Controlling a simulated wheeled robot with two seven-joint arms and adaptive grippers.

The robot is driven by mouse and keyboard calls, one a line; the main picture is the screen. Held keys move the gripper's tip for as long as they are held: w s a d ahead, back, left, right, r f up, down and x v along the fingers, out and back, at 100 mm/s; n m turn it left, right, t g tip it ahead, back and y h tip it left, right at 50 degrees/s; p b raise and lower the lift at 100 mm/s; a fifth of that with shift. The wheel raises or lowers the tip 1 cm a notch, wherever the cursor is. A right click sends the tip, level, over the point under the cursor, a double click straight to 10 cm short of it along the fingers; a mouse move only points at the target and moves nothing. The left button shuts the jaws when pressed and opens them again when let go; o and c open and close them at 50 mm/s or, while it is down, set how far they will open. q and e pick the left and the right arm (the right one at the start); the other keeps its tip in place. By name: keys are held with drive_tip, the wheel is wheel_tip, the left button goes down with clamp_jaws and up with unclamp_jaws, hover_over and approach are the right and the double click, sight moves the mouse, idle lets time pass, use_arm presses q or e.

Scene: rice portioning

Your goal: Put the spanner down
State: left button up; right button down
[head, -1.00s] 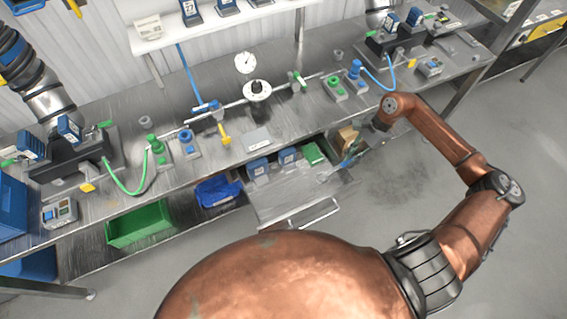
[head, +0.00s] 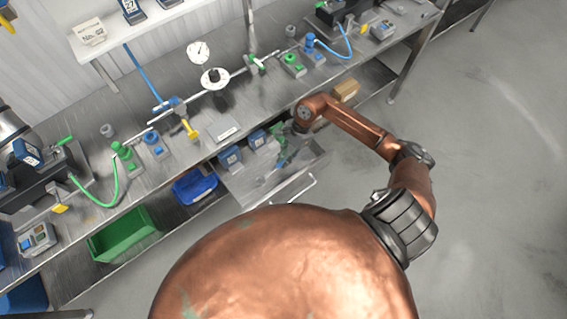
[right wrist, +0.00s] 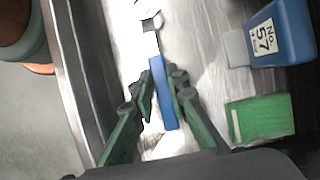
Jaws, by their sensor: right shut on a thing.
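My right gripper (right wrist: 162,90) is shut on the spanner's blue handle (right wrist: 163,95). The spanner's pale metal head points away from the gripper, toward the top of the right wrist view. In the head view my right gripper (head: 284,155) is over the right part of the open drawer (head: 250,190), and the spanner is too small to make out there. The drawer's metal floor lies under the spanner in the right wrist view; I cannot tell whether they touch. My left gripper is not in view.
The drawer's wall (right wrist: 75,75) runs along the left. The bench (head: 215,125) with pipework stands above the drawer.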

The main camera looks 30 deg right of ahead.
drive_tip(key=shift+a+f, duration=0.15)
drive_tip(key=shift+f, duration=1.65)
drive_tip(key=c, duration=1.9)
unclamp_jaws()
drive_tip(key=shift+r, duration=0.2)
drive_tip(key=v, duration=1.2)
